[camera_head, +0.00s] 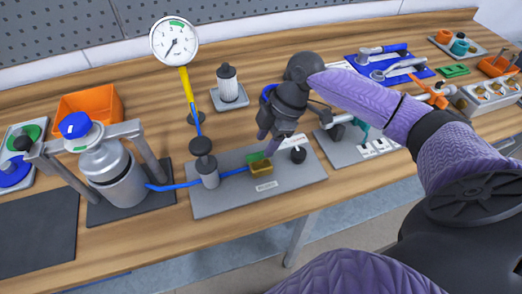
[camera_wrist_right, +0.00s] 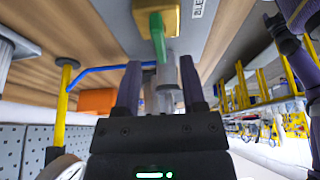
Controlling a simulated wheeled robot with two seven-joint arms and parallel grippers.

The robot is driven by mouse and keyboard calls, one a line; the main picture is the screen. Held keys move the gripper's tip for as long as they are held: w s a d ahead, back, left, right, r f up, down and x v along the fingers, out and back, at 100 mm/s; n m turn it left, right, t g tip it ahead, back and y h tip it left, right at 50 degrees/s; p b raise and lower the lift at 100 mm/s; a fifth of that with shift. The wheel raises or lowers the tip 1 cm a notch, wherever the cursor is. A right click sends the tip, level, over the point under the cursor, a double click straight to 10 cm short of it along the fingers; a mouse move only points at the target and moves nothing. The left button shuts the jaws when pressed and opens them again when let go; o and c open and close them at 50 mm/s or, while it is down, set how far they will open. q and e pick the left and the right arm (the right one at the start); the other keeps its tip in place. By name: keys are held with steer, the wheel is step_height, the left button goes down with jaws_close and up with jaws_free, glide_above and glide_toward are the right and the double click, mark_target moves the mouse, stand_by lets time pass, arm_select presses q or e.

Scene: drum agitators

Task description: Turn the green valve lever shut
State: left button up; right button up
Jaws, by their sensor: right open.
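The green valve lever (camera_head: 256,157) sits on a brass valve body (camera_head: 262,167) on a grey plate (camera_head: 220,204), at the end of a blue hose. My right gripper (camera_head: 268,141) is just above the lever, fingers pointing down towards it. In the right wrist view the lever (camera_wrist_right: 157,36) lies beyond the two spread fingertips of the gripper (camera_wrist_right: 160,72), roughly in line with the gap between them. The brass body (camera_wrist_right: 160,14) is behind it. The gripper is open and holds nothing; I cannot tell whether a finger touches the lever. My left gripper is not in view.
A metal cylinder (camera_head: 208,174) on the same plate and a dial gauge (camera_head: 174,42) on a yellow stem stand left of my gripper. A silver tank (camera_head: 118,178) stands farther left. A black knob (camera_head: 298,154) is close on the right.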

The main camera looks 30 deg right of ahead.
mark_target(260, 152)
steer(key=x, duration=0.3)
steer(key=shift+a+f, duration=0.1)
steer(key=shift+f, duration=0.05)
jaws_close()
